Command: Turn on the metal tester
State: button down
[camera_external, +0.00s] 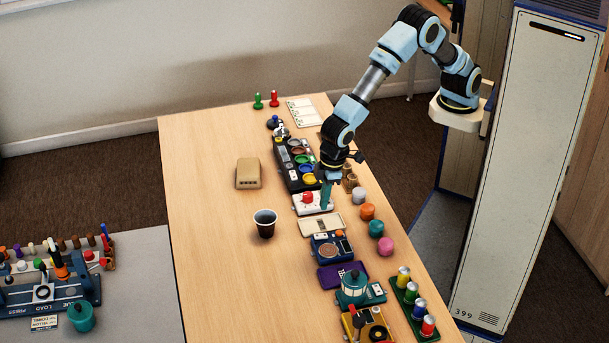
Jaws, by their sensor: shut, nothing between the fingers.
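My gripper (326,200) points down at the right part of a white box (301,210) with a red button (308,197) on its left part. The fingers are shut with nothing between them. They hide part of the box, and I cannot tell whether they touch it. A blue device (318,251) with a round brown disc and an orange knob stands nearer the camera. No readable label shows which device is the metal tester, and no on or off state can be made out.
A black panel (283,172) with coloured round wells lies behind the white box. A cream tray (321,224) lies just in front. Coloured lidded pots (368,212) line the right side. A dark cup (265,226) and tan box (249,173) stand left; the table's left side is mostly clear.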

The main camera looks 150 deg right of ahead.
aim_at(318, 235)
jog(key=f+p, duration=0.1)
jog(key=f, duration=0.2)
jog(key=f+p, duration=0.1)
jog(key=f, duration=0.2)
jog(key=w+d+f+p, duration=0.1)
jog(key=f, duration=0.3)
jog(key=shift+f, duration=0.15)
jog(key=shift+f+b, duration=0.25)
jog(key=shift+b, duration=0.05)
jog(key=shift+s+a+r, duration=0.15)
jog(key=shift+s+a, duration=0.35)
jog(key=shift+a, duration=0.05)
jog(key=shift+r, duration=0.1)
